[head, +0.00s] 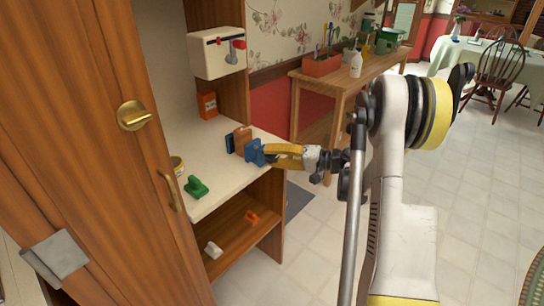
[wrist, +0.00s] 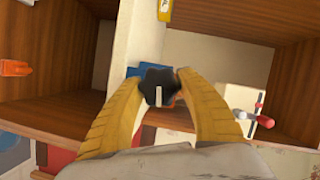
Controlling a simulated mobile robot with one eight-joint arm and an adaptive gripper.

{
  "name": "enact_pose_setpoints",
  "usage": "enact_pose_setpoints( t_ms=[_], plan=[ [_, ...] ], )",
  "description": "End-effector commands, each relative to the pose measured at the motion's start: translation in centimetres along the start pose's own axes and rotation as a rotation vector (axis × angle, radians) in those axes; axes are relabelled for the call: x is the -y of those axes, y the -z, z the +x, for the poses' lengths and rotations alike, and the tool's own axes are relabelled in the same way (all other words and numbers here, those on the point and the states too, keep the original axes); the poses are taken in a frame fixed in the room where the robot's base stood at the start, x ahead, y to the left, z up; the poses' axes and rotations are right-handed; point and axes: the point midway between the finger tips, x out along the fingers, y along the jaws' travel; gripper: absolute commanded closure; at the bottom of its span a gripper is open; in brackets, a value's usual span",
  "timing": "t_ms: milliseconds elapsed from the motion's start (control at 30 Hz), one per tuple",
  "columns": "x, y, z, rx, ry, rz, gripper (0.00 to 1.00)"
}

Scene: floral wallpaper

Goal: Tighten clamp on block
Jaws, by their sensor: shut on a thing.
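A blue clamp (head: 255,153) stands on the cream shelf top inside the wooden cabinet, near its right edge. A brown wooden block (head: 242,139) sits between the clamp's blue parts; whether they press on it cannot be told. My gripper (head: 270,153) reaches in from the right with its yellow fingers at the clamp's near end. In the wrist view, the fingers (wrist: 159,83) are shut on a dark lobed knob (wrist: 158,88) with a white mark. A little blue of the clamp shows behind the knob (wrist: 146,70). The block is mostly hidden there.
A green-handled object (head: 196,188) and a yellow can (head: 177,164) stand left on the shelf top. An orange box (head: 207,104) stands at the back, below a white wall box (head: 216,54) with a red lever. The lower shelf (head: 232,233) holds small orange and white items.

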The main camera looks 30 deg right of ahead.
Motion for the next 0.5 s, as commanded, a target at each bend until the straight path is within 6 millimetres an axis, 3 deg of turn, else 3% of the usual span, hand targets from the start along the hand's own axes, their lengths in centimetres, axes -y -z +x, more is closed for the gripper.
enact_pose_setpoints(
  t_ms=[500],
  plan=[
    [-0.01,0.02,0.03,0.0,0.189,0.453,0.86]
  ],
)
